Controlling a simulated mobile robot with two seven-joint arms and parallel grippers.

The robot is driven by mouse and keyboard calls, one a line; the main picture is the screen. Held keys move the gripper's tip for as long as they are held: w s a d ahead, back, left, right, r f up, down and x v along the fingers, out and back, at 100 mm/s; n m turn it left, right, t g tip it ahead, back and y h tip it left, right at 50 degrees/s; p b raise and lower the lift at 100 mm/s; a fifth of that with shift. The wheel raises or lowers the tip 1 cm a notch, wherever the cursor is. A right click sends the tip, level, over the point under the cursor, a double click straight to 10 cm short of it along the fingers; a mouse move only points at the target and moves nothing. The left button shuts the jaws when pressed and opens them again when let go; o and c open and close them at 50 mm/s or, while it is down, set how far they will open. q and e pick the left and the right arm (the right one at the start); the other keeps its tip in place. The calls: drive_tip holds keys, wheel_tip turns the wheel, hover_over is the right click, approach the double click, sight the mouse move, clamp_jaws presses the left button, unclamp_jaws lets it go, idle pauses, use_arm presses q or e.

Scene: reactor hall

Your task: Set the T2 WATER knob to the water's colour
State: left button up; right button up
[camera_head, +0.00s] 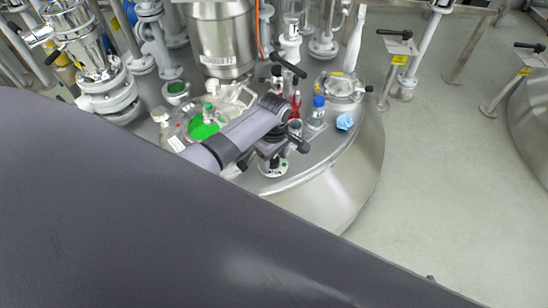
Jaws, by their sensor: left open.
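No knob with a readable T2 WATER label shows in the head view; my arm hides part of the vessel top. A bright green round patch (204,129) shows on the vessel lid, left of my arm; I cannot tell whether it is the water. My left gripper (272,140) is over the middle of the lid, at the end of the grey arm. It is open, with nothing visibly held. Dark fittings around it make the fingertips hard to separate. My right gripper is not in view.
The steel vessel lid (325,150) carries a blue-capped bottle (317,112), a blue crumpled item (344,121), a red item (296,104) and several pipes and valves. A large steel container (222,42) stands behind. My dark body covers the lower left.

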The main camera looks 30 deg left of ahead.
use_arm(q)
drive_tip(key=c, duration=1.1)
drive_tip(key=shift+o, duration=0.2)
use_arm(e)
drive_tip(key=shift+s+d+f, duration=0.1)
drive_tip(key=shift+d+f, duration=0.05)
